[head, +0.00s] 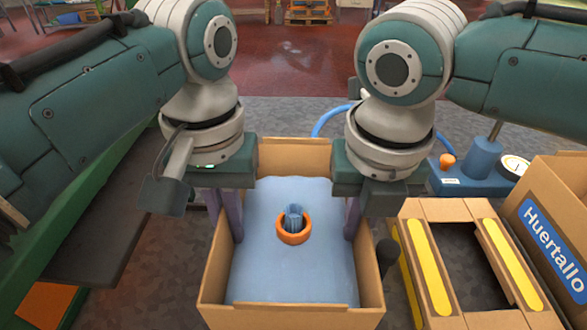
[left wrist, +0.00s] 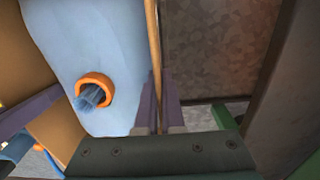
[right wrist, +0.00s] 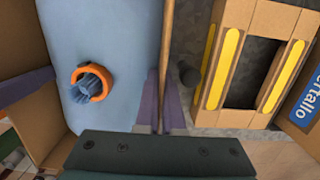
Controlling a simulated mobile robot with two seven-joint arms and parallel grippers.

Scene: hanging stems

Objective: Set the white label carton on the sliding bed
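An open brown carton (head: 283,318) with a pale blue lining stands upright in the middle of the head view. No label shows on its visible faces, so I cannot tell whether it is the white label one. My left gripper (head: 226,222) has its purple fingers on both sides of the left wall, close against it in the left wrist view (left wrist: 160,100). My right gripper (head: 360,222) straddles the right wall the same way, as the right wrist view (right wrist: 163,100) shows. An orange ring (head: 293,236) with a blue piece lies inside. I cannot identify the sliding bed for certain.
A cardboard box with yellow strips (head: 427,268) stands close at the right. Beyond it is a carton with a blue "Huertallo" label (head: 552,248). A blue device with a gauge (head: 482,165) sits behind. A dark slab on a green frame (head: 108,215) is at left.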

